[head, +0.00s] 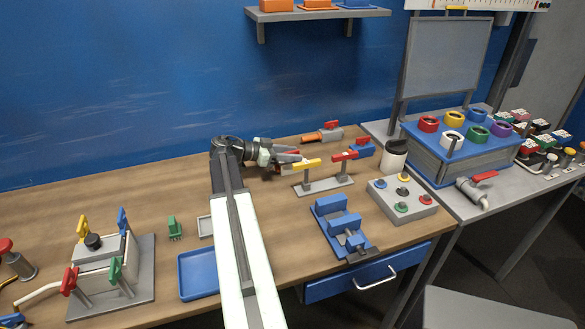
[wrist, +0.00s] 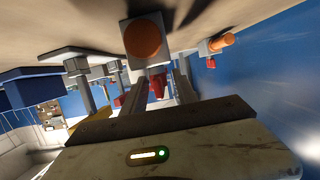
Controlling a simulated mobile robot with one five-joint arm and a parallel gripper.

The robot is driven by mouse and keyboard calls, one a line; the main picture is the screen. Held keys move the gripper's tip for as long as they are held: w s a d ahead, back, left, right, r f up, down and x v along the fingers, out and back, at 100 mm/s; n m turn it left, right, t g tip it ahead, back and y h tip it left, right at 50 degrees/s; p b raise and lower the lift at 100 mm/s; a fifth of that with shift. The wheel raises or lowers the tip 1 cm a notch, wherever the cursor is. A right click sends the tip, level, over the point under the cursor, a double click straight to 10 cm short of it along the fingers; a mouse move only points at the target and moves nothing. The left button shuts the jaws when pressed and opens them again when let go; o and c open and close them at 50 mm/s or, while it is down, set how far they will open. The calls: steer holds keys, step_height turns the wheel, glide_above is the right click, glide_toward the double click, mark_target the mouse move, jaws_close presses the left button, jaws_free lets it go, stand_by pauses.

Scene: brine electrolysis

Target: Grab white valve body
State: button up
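The white valve body shows in the head view (head: 290,169) as a small pale piece just below my gripper (head: 298,155), partly covered by it. In the wrist view a pale block with a round orange end (wrist: 145,40) is close in front of my gripper (wrist: 162,88). I take this block for the white valve body. A red handle piece (wrist: 158,82) shows between my fingers. The fingers stand apart, one on each side of that red piece. Contact with the valve cannot be made out.
A grey valve with an orange end (head: 322,135) lies behind, and a blue valve (head: 361,149) to the right. A stand with yellow and red handles (head: 325,185) is close to my gripper's right. A blue vise (head: 342,226) and button box (head: 402,200) are nearer the front.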

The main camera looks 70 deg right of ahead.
jaws_close()
stand_by(1.4)
